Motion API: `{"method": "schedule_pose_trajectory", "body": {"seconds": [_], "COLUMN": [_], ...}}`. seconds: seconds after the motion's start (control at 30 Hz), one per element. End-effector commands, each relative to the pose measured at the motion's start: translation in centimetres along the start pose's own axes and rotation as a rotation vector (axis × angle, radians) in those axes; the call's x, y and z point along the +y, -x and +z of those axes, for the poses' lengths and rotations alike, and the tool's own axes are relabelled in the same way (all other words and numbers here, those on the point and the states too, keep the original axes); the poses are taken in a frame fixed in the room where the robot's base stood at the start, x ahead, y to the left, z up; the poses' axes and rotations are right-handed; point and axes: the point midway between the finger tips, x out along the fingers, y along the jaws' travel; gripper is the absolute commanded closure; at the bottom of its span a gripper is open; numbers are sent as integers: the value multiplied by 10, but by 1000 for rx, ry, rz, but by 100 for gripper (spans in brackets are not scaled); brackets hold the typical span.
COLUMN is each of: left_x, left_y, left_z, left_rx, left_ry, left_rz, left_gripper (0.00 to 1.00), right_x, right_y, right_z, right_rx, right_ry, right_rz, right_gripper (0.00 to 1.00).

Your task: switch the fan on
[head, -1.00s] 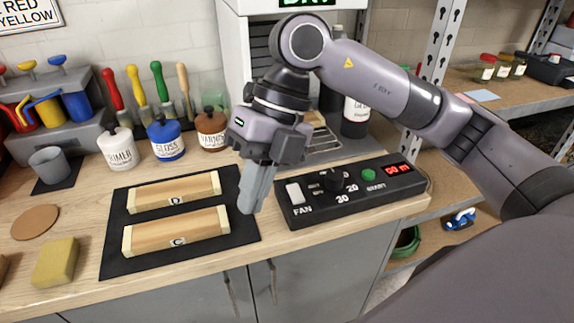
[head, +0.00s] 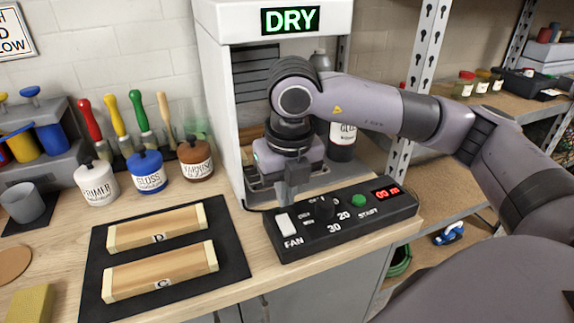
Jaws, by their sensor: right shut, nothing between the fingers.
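The black control panel (head: 385,222) lies at the front of the bench. Its white fan rocker switch (head: 287,224) sits at the left end, above the word FAN. My right gripper (head: 284,205) is shut and empty, pointing down at the back edge of the switch. Its fingertips look very close to the switch; I cannot tell whether they touch. Which way the rocker is tipped is hard to tell. My left gripper is not in view.
A white drying cabinet (head: 222,130) marked DRY stands behind. Wooden blocks C (head: 160,272) and D (head: 157,229) lie on a dark mat (head: 232,262) at left.

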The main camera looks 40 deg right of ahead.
Motion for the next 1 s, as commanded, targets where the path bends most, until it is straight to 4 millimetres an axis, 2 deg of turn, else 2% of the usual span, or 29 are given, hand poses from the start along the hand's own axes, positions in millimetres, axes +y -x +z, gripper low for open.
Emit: {"method": "schedule_pose_trajectory", "body": {"seconds": [0.1, 0.3, 0.77, 1.0], "left_x": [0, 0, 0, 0], "left_y": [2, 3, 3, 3], "left_z": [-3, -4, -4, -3], "left_rx": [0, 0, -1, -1], "left_ry": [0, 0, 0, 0], "left_rz": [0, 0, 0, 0], "left_gripper": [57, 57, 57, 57], "right_x": [0, 0, 0, 1], "right_y": [-20, -40, -45, -54], "right_z": [0, 0, 0, -3], "right_rx": [3, 1, 10, 159], "right_ry": [-1, -1, -1, -3], "right_rz": [-1, 0, 1, 0], "right_gripper": [100, 100, 100, 100]}}
